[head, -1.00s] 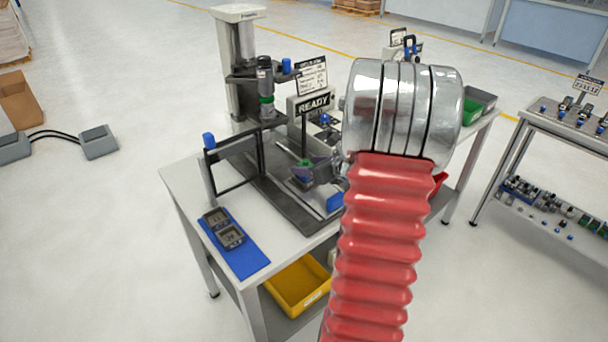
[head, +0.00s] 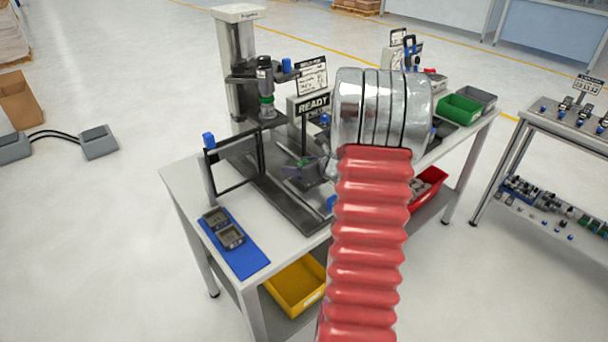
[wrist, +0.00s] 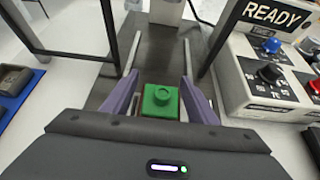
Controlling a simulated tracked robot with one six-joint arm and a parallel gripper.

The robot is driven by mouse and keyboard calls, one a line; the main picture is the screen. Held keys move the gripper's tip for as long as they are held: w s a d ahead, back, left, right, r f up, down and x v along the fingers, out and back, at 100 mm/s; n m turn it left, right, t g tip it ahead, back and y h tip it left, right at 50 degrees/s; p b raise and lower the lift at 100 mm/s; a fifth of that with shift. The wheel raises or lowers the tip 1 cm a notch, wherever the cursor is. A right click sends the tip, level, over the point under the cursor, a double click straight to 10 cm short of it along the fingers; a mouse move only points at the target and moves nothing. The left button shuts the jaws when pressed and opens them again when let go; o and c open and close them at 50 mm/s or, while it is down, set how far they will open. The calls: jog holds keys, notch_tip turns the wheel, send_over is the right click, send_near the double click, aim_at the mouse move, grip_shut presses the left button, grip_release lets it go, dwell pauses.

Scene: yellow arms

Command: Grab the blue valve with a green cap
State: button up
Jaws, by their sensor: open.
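The fingers are open, one on each side of the cap, and I see no clear contact. The valve body under the cap is hidden, so its blue colour does not show. In the head view my gripper (head: 303,172) is low over the dark fixture plate, partly hidden by my arm. A small bit of the green cap (head: 304,162) shows beside the fingers.
A black frame (head: 234,165) stands left of my gripper, and a press (head: 238,65) stands behind. The READY control box (wrist: 270,75) is close on the right. A blue mat (head: 245,258) with two grey blocks lies front left. A red bin (head: 430,187) is at right.

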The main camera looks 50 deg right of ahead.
dwell(0.5)
jog(key=c, duration=1.2)
jog(key=shift+o, duration=0.2)
jog(key=shift+r, duration=0.1)
notch_tip(320, 180, up, 10)
dwell(0.4)
